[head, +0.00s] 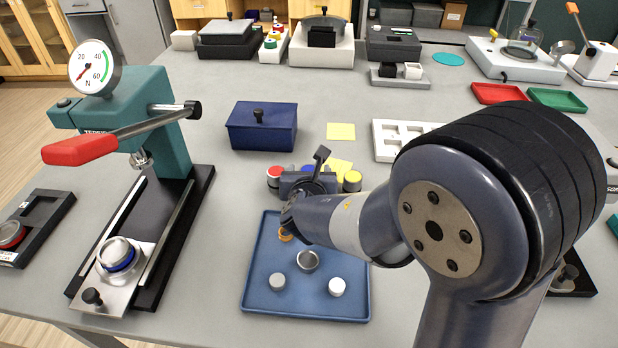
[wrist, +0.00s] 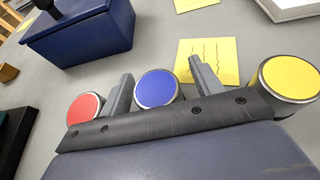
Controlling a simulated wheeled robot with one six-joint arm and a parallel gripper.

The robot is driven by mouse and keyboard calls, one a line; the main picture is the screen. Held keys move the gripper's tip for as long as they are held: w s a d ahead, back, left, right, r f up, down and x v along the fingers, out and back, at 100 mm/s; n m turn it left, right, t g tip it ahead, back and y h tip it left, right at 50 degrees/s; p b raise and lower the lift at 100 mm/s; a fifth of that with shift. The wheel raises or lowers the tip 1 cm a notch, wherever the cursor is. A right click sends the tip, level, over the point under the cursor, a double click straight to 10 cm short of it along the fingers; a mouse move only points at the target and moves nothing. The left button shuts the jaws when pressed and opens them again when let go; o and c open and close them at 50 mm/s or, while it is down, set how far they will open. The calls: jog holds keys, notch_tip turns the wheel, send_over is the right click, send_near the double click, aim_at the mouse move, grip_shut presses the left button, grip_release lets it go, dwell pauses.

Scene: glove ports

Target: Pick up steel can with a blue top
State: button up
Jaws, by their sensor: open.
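The steel can with a blue top (wrist: 155,90) stands upright between two other cans. In the head view only a bit of its blue top (head: 307,168) shows behind my gripper (head: 307,178). In the wrist view my gripper (wrist: 160,72) is open, with one grey finger on each side of the blue-topped can. The fingers look apart from the can. The can's lower part is hidden by my gripper's dark body, so I cannot tell how far down the fingers reach.
A red-topped can (head: 274,174) stands left and a yellow-topped can (head: 352,181) right, both close to my gripper. A blue lidded box (head: 262,128) and yellow notes (head: 341,131) lie behind. A blue tray (head: 305,305) with small items is in front. A teal press (head: 150,110) stands left.

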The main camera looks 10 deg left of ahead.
jog(key=shift+c, duration=0.4)
jog(key=c, duration=1)
jog(key=shift+c, duration=0.4)
jog(key=shift+r, duration=0.1)
